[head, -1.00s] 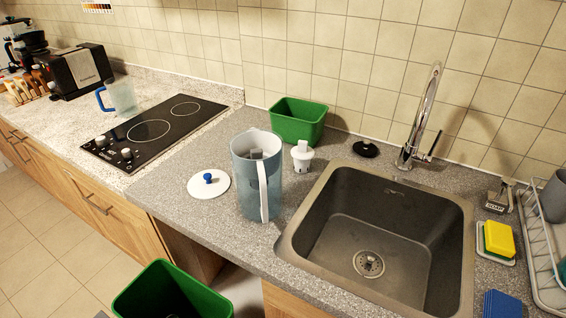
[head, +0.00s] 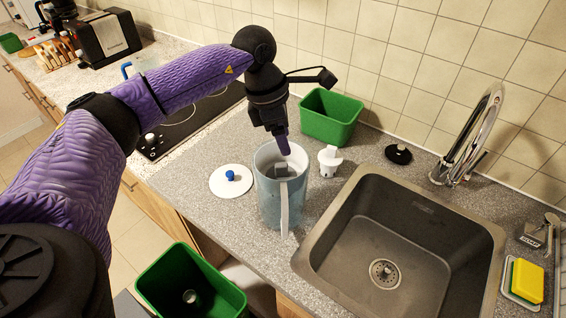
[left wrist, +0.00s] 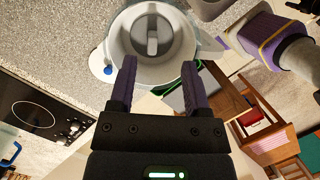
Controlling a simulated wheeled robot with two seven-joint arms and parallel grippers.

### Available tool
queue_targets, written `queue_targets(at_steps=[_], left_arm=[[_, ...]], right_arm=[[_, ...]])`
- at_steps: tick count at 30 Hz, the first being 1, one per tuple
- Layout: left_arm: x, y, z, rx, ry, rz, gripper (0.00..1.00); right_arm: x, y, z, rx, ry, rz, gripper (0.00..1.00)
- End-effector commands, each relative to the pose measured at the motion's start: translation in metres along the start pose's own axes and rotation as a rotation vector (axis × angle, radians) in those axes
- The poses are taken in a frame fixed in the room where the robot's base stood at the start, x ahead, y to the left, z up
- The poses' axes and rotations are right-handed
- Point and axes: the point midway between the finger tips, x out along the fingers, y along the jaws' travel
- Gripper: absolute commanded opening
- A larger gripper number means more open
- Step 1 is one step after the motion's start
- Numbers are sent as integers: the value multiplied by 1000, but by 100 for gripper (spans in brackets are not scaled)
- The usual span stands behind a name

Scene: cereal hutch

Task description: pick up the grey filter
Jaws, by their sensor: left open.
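The grey filter (head: 281,170) sits inside the white-rimmed top of the clear blue-grey jug (head: 270,205), which stands upright on the counter left of the sink. My left gripper (head: 284,150) points down just above the jug's mouth, over the filter. In the left wrist view, my open, empty left gripper (left wrist: 159,65) has its two fingers apart below the jug's white ring, with the grey filter (left wrist: 152,43) ahead between them. The jug's lower part is hidden there. My right gripper is not in view.
A white filter (head: 329,160) stands right of the jug. A white lid with a blue knob (head: 231,180) lies left. A green tub (head: 329,117) is behind. The sink (head: 400,240) with its tap (head: 470,140) is at right. A green bin (head: 190,283) stands below the counter.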

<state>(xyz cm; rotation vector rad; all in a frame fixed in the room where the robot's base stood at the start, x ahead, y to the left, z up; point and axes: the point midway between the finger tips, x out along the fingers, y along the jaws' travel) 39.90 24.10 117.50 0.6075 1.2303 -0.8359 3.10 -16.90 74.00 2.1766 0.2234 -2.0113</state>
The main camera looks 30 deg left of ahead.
Motion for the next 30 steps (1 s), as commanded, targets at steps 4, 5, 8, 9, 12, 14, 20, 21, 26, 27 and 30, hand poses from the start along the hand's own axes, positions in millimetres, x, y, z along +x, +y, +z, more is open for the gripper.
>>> queue_targets(at_steps=[4, 5, 8, 9, 12, 14, 20, 21, 26, 27, 30], left_arm=[[1, 11, -23, -13, 105, 34, 62], [7, 11, -24, -13, 107, 34, 62], [26, 11, -25, -12, 103, 33, 62], [31, 11, -25, -12, 102, 32, 62], [48, 10, -25, -12, 102, 31, 62], [61, 10, -25, -12, 101, 30, 62], [87, 10, -27, -12, 97, 33, 62], [87, 10, -26, -12, 97, 33, 62], [87, 10, -26, -12, 96, 33, 58], [87, 10, -26, -12, 96, 33, 49], [86, 10, -26, -12, 96, 33, 28]], right_arm=[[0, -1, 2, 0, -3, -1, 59], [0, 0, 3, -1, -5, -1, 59], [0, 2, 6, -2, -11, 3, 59], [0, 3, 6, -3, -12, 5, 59], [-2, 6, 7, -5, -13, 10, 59], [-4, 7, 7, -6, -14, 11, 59], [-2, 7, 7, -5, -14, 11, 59], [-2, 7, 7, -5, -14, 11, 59], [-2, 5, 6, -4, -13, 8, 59], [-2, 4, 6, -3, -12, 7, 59], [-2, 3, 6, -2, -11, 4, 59]])
